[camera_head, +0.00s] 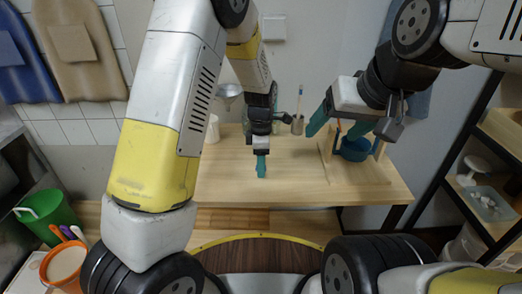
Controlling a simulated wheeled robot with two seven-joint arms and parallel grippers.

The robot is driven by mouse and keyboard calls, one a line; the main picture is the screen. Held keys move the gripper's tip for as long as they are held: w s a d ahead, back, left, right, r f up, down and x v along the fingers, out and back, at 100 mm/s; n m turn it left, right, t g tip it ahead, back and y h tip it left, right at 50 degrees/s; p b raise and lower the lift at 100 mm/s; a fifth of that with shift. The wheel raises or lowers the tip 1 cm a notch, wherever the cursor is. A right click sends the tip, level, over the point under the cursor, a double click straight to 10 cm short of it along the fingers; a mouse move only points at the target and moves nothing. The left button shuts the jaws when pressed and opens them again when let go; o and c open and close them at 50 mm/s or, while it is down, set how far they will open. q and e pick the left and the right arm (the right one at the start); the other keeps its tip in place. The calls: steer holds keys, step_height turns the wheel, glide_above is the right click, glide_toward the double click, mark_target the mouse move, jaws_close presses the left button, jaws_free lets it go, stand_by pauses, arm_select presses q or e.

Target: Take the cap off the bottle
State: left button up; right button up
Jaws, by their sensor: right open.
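I cannot make out a bottle or its cap for certain; my arms hide part of the table. My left gripper (261,167) points down over the middle of the wooden table (225,180). Its teal fingers show as one narrow strip, so I cannot tell whether they are apart or hold anything. My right gripper (342,126) is open, with its teal fingers apart, above the right part of the table. A blue round object (356,149) shows just below it, partly covered by a finger; I cannot tell exactly what it is.
A small cup with a brush (298,125) stands at the back. A white vessel (213,128) is at the back left, partly behind my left arm. A shelf (500,215) stands right; a green bucket (43,214) is left. The front table is clear.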

arm_select(q)
steer(key=shift+r, duration=0.15)
steer(key=s+a+r+m+t+h, duration=0.1)
steer(key=s+a+r+m, duration=0.15)
steer(key=r, duration=0.65)
steer(key=s+a+r+m+h, duration=0.1)
steer(key=s+a+r+m, duration=0.15)
steer(key=r, duration=0.75)
steer(key=s+a+r+m+t, duration=0.2)
steer(key=s+a+r+m, duration=0.1)
steer(key=s+m, duration=0.3)
steer(key=s+a+r+m+t, duration=0.3)
steer(key=s+a+m, duration=0.3)
steer(key=s, duration=0.3)
steer(key=shift+s+r+m, duration=0.3)
steer(key=shift+r+m, duration=0.2)
steer(key=shift+m, duration=0.3)
steer(key=shift+a, duration=0.1)
